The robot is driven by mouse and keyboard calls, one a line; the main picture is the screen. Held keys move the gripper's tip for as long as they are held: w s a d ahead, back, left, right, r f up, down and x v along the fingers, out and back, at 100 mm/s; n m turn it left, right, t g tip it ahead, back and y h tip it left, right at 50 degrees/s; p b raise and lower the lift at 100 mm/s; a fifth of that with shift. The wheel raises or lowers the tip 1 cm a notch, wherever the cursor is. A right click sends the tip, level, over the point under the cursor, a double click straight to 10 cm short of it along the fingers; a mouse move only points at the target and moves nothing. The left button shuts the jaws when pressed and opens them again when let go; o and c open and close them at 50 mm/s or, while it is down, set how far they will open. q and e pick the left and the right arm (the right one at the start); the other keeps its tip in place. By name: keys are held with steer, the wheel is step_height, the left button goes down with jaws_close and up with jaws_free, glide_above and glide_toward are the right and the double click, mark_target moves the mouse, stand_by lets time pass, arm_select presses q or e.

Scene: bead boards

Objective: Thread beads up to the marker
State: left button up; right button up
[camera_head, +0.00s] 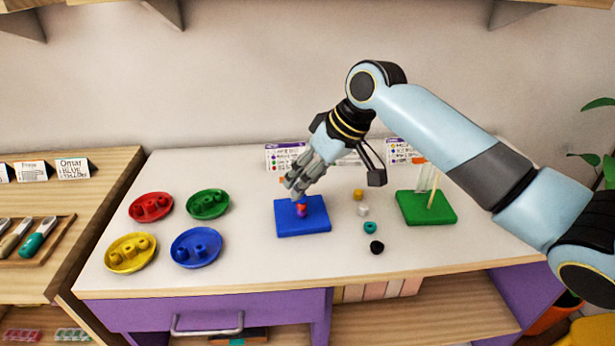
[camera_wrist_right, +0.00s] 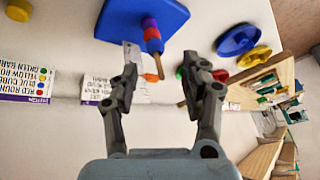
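The blue board (camera_head: 287,226) lies on the white tabletop. My right gripper (camera_head: 297,190) is above this board. In the right wrist view its fingers (camera_wrist_right: 165,72) are spread apart, with no bead seen between them. A small orange piece (camera_wrist_right: 151,78) shows near the peg's end; I cannot tell if it is the marker. The green board (camera_head: 412,208) stands to the right with a peg. My left gripper is out of view.
Loose yellow (camera_head: 358,194), white (camera_head: 363,210), teal (camera_head: 370,228) and black (camera_head: 377,247) beads lie between the boards. Red (camera_head: 137,217), green (camera_head: 195,211), yellow (camera_head: 117,263) and blue (camera_head: 184,260) dishes with beads are at left. Printed cards (camera_head: 286,153) stand behind.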

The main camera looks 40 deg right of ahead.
steer(key=v, duration=1.2)
stand_by(0.6)
